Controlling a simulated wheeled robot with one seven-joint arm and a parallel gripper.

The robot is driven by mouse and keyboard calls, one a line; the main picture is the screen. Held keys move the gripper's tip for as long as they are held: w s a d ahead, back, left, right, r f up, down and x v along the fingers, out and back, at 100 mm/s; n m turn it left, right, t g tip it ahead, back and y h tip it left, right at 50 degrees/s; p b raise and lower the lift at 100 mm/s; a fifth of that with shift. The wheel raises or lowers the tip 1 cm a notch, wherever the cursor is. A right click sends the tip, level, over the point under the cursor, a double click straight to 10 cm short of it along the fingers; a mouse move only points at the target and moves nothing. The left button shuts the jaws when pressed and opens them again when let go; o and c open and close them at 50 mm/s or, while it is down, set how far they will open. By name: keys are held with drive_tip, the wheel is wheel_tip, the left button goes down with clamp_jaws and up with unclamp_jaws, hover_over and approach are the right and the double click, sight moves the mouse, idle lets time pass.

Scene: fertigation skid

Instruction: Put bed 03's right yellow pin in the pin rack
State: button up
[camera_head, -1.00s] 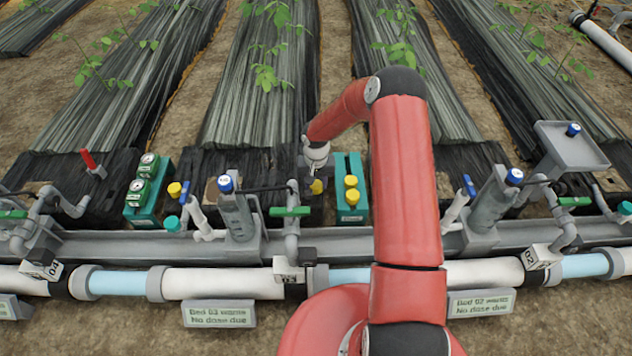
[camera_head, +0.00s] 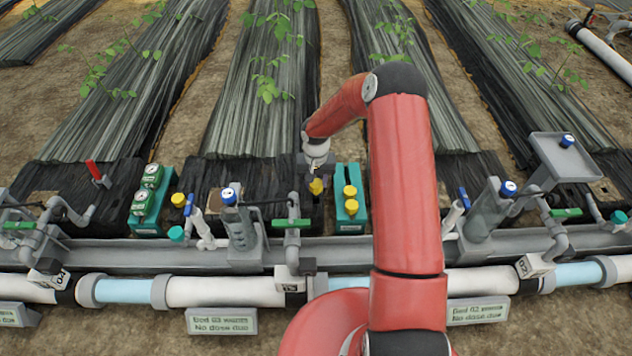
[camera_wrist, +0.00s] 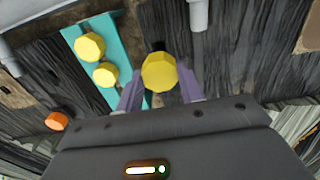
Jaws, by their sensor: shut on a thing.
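My gripper (camera_wrist: 160,92) is shut on a yellow pin (camera_wrist: 160,71), whose faceted round head shows between the two fingers in the wrist view. In the head view the same yellow pin (camera_head: 316,187) is just below my gripper (camera_head: 317,176), left of a teal rack (camera_head: 349,222). The teal rack (camera_wrist: 75,34) also shows at the left of the wrist view, with two yellow pins (camera_wrist: 90,46) (camera_wrist: 105,74) standing in it.
A green-handled valve (camera_head: 291,223) stands on the pipework in front of my gripper. To the left are a blue-capped cylinder (camera_head: 240,218), another yellow-topped piece (camera_head: 179,199) and a teal block with gauges (camera_head: 147,203). A grey rail (camera_head: 130,254) and pipe run across the front.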

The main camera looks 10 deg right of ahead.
idle(0.5)
drive_tip(key=w+d+r+p, duration=0.1)
drive_tip(key=w+d+r, duration=0.1)
drive_tip(key=w+d, duration=0.45)
drive_tip(key=w+d+r+p, duration=0.1)
drive_tip(key=w+d+r, duration=0.2)
drive_tip(key=w+d, duration=0.3)
wheel_tip(320, 180, down, 11)
drive_tip(key=s+d+b, duration=0.1)
drive_tip(key=b, duration=0.4)
drive_tip(key=shift+s+d+r, duration=0.15)
drive_tip(key=shift+s+d, duration=0.05)
drive_tip(key=shift+b, duration=0.55)
idle(0.6)
drive_tip(key=shift+f+b, duration=0.45)
drive_tip(key=shift+f, duration=0.3)
drive_tip(key=o, duration=1)
drive_tip(key=shift+r, duration=0.15)
drive_tip(key=shift+r+p, duration=1.75)
drive_tip(key=shift+r, duration=2.15)
